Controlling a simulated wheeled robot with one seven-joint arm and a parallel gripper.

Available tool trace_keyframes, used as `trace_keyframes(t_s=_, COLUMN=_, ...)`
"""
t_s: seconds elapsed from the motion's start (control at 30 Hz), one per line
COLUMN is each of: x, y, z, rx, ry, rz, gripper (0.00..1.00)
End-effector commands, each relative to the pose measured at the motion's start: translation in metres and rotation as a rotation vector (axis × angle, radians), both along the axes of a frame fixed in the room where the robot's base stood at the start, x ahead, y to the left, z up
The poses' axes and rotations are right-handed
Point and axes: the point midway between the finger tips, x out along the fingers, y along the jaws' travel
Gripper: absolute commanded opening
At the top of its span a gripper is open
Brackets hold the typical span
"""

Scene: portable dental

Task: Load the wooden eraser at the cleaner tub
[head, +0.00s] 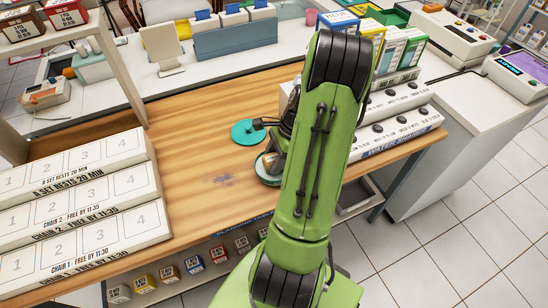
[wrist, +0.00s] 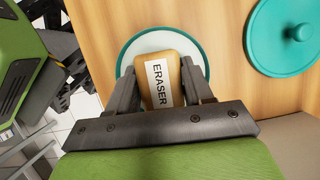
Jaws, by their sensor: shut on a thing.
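In the wrist view my gripper (wrist: 161,80) is shut on the wooden eraser (wrist: 172,62), a tan block with a white label reading ERASER. The eraser is in front of the round tub (wrist: 136,42), pale inside with a teal rim. I cannot tell whether the eraser is above the rim or inside it. In the head view the lid (head: 242,134) and part of the tub (head: 266,168) show left of my arm, which hides the eraser.
The wooden table (head: 180,190) is clear left of the tub. Numbered white racks (head: 75,215) stand at its left end. A white dispenser block with dark knobs (head: 400,115) stands right of my arm. Small labelled boxes (head: 193,263) line a shelf below the front edge.

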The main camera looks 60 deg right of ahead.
Motion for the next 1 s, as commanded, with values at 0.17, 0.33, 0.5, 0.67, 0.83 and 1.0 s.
trace_keyframes(t_s=0.17, x=-0.001, y=0.001, z=-0.002, rx=0.005, ry=0.005, rz=-0.001, gripper=0.27)
trace_keyframes(t_s=0.33, x=-0.001, y=0.001, z=0.008, rx=0.005, ry=0.005, rz=-0.001, gripper=0.27)
trace_keyframes(t_s=0.5, x=-0.001, y=0.001, z=0.025, rx=0.003, ry=0.004, rz=-0.001, gripper=0.27)
trace_keyframes(t_s=0.67, x=-0.001, y=0.0, z=0.04, rx=0.002, ry=0.003, rz=-0.002, gripper=0.27)
trace_keyframes(t_s=0.83, x=-0.001, y=0.0, z=0.056, rx=0.002, ry=0.002, rz=-0.001, gripper=0.27)
trace_keyframes(t_s=1.0, x=0.0, y=0.0, z=0.071, rx=0.001, ry=0.002, rz=0.0, gripper=0.27)
